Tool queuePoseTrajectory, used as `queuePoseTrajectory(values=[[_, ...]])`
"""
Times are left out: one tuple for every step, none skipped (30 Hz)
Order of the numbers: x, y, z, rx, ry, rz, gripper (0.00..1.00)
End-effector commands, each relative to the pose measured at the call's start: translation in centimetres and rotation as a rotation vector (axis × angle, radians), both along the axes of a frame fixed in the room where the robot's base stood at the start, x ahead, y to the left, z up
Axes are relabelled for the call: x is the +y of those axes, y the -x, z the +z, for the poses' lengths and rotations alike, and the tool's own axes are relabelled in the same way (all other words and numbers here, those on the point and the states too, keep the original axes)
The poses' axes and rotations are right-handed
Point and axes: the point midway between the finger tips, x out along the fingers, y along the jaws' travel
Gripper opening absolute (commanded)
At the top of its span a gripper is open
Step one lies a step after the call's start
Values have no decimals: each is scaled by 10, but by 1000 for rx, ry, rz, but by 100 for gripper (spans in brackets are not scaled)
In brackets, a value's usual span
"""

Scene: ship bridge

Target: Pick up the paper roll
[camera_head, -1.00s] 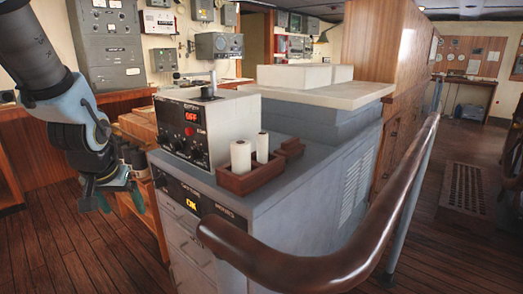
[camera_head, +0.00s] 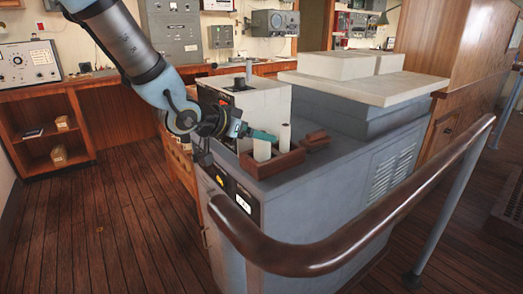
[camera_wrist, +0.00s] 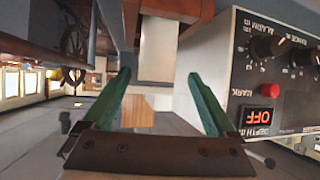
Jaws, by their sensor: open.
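Two white paper rolls stand upright in a brown wooden tray (camera_head: 275,165) on the grey console. The nearer left paper roll (camera_head: 262,151) is partly covered by my gripper in the head view; the thinner right paper roll (camera_head: 285,137) stands just beyond. My gripper (camera_head: 264,136) is level, with green fingers reaching across the upper part of the left roll. In the wrist view my gripper (camera_wrist: 159,75) is open, and a white roll (camera_wrist: 157,50) lies ahead, in line with the gap between the fingertips. Whether it is between the fingers is unclear.
A white instrument box (camera_head: 262,102) with knobs stands close beside the tray; its panel (camera_wrist: 265,85) with a red OFF display fills the right of the wrist view. A brown handrail (camera_head: 370,220) curves in front of the console. Wooden floor is open at left.

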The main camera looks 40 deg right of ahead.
Motion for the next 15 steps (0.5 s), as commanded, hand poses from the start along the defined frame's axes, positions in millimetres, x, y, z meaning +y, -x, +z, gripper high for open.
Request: queuePoseTrajectory(values=[[-3, 0, -1, 1, -1, -1, 92], [-6, 0, -2, 2, -1, 0, 92], [-10, 1, -3, 3, -1, -2, 92], [-14, 1, -5, 2, -1, -2, 92], [-18, 1, -6, 4, -1, -1, 92], [-24, 1, -9, 3, -2, -3, 92], [-27, 1, -10, 3, -2, -1, 92], [-31, 1, -12, 3, -2, -2, 92], [-35, 0, -15, 3, -1, -1, 92], [-38, -1, -17, 3, -1, -1, 92], [-41, -1, -18, 3, 0, -1, 92], [-43, -2, -20, 1, 0, 0, 92], [-44, -2, -21, 1, -1, 0, 92], [-45, -2, -22, 1, -1, 0, 92], [-46, -3, -22, 1, -1, 1, 92]])
